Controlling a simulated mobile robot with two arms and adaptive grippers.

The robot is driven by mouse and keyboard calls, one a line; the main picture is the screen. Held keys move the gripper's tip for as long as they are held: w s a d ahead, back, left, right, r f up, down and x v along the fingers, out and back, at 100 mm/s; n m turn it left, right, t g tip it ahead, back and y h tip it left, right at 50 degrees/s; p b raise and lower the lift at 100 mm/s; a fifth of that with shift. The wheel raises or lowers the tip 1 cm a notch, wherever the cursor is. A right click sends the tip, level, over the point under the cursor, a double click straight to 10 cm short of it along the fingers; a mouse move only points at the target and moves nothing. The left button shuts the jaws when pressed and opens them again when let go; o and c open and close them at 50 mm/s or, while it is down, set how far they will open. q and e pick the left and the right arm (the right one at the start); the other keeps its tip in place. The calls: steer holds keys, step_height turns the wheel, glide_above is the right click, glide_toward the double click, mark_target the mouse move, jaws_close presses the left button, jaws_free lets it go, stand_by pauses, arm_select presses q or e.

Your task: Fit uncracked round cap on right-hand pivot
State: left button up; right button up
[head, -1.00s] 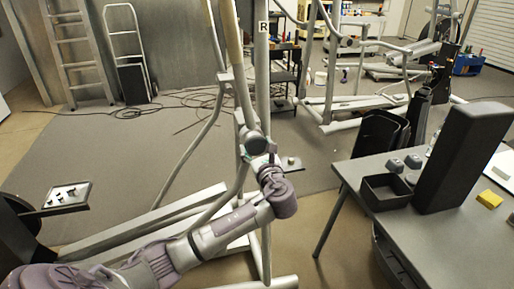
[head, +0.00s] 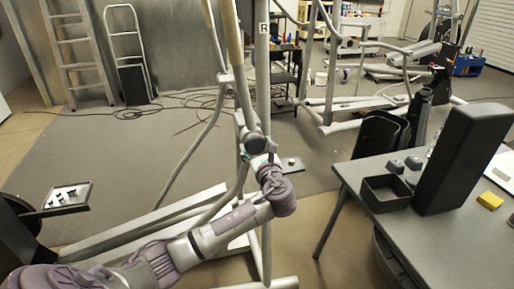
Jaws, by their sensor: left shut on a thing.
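The grey elliptical machine's upright post marked "R" (head: 264,70) stands in the middle of the head view. A dark round cap (head: 256,143) shows at the pivot on this side. My left gripper (head: 258,157) is right at that pivot, with the arm coming up from the lower left. It is shut on the round cap, whose face is turned partly towards me. The fingertips are small and partly hidden by my wrist. I cannot tell whether the cap is seated on the pivot or just touching it, nor see any crack. My right gripper is out of view.
A grey table (head: 440,240) at right holds an open dark bin (head: 387,194), two small grey pieces, a tall black box (head: 464,158) and a yellow block (head: 489,201). A small tray (head: 67,195) is at left. Cables (head: 190,100) lie on the floor behind.

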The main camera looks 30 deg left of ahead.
arm_select(q)
steer(key=shift+r, duration=0.1)
steer(key=o, duration=1.1)
steer(key=shift+a, duration=0.1)
steer(key=o, duration=0.5)
steer(key=shift+w, duration=0.1)
steer(key=shift+o, duration=0.2)
steer(key=v, duration=1.2)
